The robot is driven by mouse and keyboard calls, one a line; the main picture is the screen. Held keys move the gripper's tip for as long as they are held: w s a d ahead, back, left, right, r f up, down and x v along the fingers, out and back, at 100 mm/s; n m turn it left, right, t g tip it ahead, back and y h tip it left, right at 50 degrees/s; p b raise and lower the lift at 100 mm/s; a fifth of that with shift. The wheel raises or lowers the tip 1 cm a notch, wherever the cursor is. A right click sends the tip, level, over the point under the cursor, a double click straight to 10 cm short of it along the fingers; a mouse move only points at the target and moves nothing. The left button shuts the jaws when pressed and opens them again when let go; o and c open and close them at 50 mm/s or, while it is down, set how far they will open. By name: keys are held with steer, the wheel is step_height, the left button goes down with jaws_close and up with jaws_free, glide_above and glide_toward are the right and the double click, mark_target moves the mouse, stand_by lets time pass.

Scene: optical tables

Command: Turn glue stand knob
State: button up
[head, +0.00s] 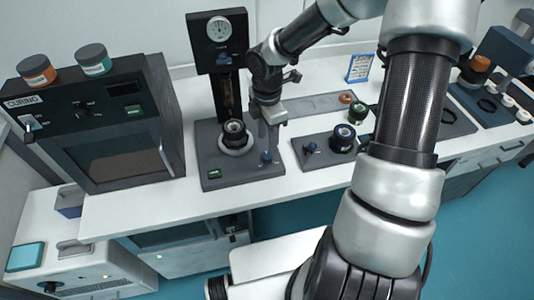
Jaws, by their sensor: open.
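A stand with a dark column and a round dial gauge (219,28) rises left of my arm. Which device is the glue stand is not labelled legibly.
A curing oven (115,140) with two jars on top stands at the left. The dark plate at right carries a lens-like part (343,137). My arm hides part of the right bench.

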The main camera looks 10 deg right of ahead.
mark_target(267, 156)
step_height(267, 156, down, 7)
steer(key=shift+b, duration=0.4)
steer(key=c, duration=1.1)
steer(key=shift+o, duration=0.2)
